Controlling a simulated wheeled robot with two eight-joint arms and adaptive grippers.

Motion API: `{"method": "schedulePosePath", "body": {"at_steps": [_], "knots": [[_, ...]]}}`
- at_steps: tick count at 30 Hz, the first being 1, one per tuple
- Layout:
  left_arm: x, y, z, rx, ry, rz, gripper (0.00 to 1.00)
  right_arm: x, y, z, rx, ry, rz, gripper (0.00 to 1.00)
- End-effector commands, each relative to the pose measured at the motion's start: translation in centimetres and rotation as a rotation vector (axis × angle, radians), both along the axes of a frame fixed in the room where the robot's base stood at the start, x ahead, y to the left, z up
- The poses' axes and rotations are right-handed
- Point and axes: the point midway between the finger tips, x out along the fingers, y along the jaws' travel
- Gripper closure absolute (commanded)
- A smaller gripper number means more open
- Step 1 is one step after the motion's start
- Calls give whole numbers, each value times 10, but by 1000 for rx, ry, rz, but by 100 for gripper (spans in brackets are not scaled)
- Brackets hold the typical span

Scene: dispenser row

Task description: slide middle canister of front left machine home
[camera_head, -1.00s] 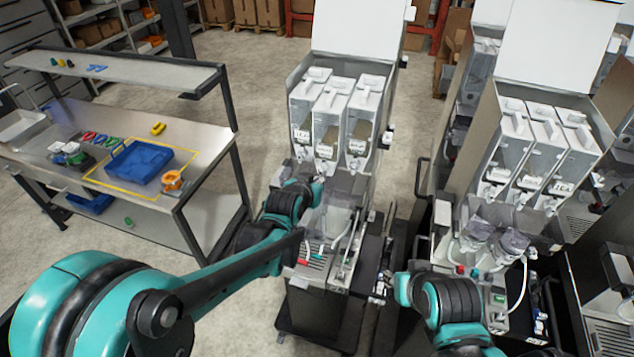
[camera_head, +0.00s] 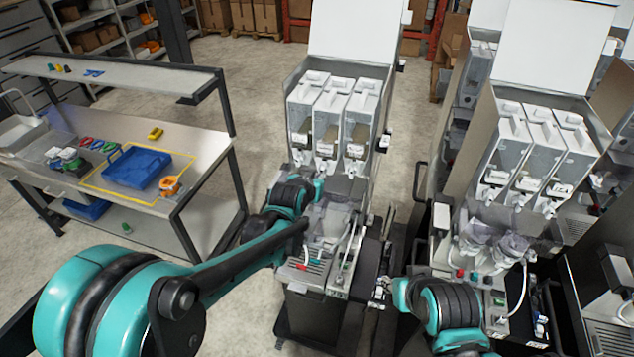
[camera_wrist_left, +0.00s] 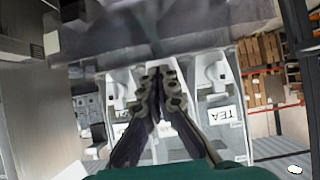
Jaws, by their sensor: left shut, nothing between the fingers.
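The front left machine (camera_head: 291,105) stands open-topped in the middle of the head view, holding a row of three pale canisters. Its middle canister (camera_head: 329,108) sits between the left canister (camera_head: 304,100) and the right canister (camera_head: 361,108); I cannot tell how far it stands out. My left gripper (camera_head: 318,186) is low in front of this row. In the left wrist view it is shut (camera_wrist_left: 160,78) and empty, over the middle canister's front, partly hiding it. Contact is unclear. My right gripper (camera_head: 382,290) is small and dark beside the machine's lower right; its jaws are unclear.
A second machine (camera_head: 455,195) with similar canisters stands at right. A workbench (camera_head: 205,150) with a blue tray (camera_head: 150,168) is at left. In the wrist view, a neighbouring canister carries a TEA label (camera_wrist_left: 224,114).

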Motion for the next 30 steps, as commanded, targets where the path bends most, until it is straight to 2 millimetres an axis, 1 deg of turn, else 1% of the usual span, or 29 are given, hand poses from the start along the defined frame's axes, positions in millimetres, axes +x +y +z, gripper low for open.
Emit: {"method": "schedulePosePath", "body": {"at_steps": [13, 23, 26, 30], "knots": [[17, -6, 0, 0, 0, 0, 100, 0, 0, -4, 0, 0, 0, 69], [20, -7, 0, 0, 0, 0, 100, 0, 0, -7, 0, 0, 0, 69], [18, -6, 0, 0, 0, 0, 100, 0, 0, -7, 0, 0, 0, 69], [3, -1, 0, 0, 0, 0, 100, 0, 0, -8, 0, 0, 0, 69]]}}
